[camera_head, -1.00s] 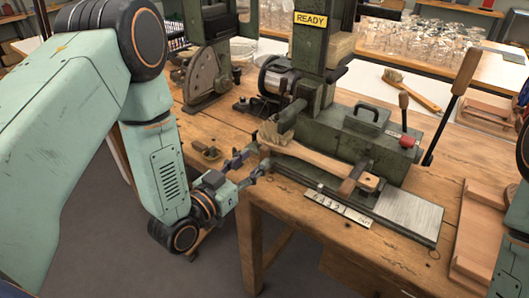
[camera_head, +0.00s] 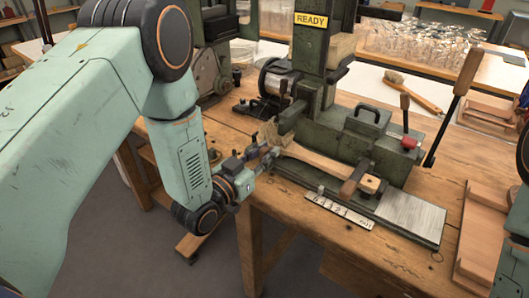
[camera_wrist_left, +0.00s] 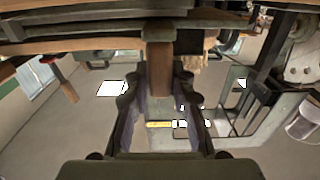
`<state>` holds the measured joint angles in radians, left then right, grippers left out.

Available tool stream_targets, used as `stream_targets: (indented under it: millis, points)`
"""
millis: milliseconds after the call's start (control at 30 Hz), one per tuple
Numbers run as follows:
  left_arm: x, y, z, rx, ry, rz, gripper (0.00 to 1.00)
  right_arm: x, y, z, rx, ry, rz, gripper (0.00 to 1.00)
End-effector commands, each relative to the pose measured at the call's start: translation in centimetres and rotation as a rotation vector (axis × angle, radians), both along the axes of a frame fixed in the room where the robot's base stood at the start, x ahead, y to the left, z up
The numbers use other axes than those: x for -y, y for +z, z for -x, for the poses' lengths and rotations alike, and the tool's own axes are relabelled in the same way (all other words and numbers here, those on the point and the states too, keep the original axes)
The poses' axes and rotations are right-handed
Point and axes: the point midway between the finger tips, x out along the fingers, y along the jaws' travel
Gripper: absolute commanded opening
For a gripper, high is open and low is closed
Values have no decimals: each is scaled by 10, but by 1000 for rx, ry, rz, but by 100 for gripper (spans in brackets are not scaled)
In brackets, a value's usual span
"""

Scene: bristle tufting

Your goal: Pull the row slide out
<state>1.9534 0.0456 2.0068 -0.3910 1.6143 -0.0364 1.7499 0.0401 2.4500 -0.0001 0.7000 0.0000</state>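The green tufting machine (camera_head: 345,140) stands on the wooden bench, and a wooden brush (camera_head: 325,164) lies along its bed. I cannot tell for sure which part is the row slide. My left gripper (camera_head: 268,157) is at the left end of the bed, close beside the brush's bristle end (camera_head: 268,134). In the left wrist view its two fingers (camera_wrist_left: 160,105) are spread, with a brown wooden peg or handle (camera_wrist_left: 159,70) between them. Gaps show on both sides, so the fingers look open around it. My right gripper is not in view.
A long lever (camera_head: 455,100) and a red knob (camera_head: 408,143) stand at the machine's right. A number strip (camera_head: 338,206) lies along the bench front. A wooden tray (camera_head: 485,225) is at the right, a loose brush (camera_head: 412,90) behind. Open floor lies left of the bench.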

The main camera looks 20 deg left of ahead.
Motion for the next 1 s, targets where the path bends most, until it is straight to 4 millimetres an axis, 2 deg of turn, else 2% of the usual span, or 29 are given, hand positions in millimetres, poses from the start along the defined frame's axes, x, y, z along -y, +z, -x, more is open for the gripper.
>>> stream_targets:
  millis: [33, 233, 1000]
  points:
    - [0, 0, 0, 0, 0, 0, 16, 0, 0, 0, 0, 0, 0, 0]
    - [0, 0, 0, -1, 0, 0, 0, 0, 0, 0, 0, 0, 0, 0]
    - [1, -1, 1, -3, -1, -1, 0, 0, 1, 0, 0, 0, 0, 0]
